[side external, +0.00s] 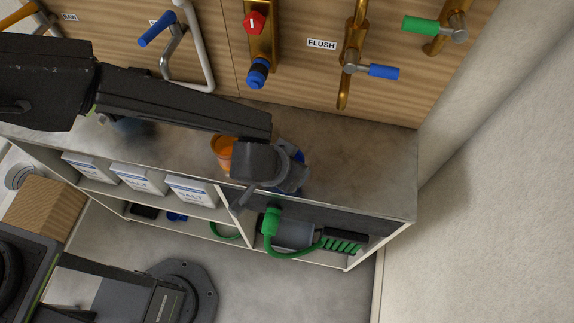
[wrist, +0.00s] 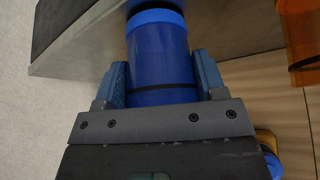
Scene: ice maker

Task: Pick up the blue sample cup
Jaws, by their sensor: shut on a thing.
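The blue sample cup (wrist: 160,58) fills the space between the two fingers of my gripper (wrist: 162,82) in the wrist view. It is a blue cylinder with a lighter blue rim and a dark band. My gripper is shut on it, one finger on each side. In the side external view my gripper (side external: 290,178) is over the grey counter near its front edge. Only a small blue part of the cup (side external: 298,156) shows there, the rest hidden behind the gripper. I cannot tell whether the cup touches the counter.
An orange cup (side external: 222,150) stands just left of my gripper. Behind is a wooden panel with a FLUSH label (side external: 321,44), valves and a red knob (side external: 254,23). Salt boxes (side external: 190,191) sit on the shelf below. The counter (side external: 365,175) is clear to the right.

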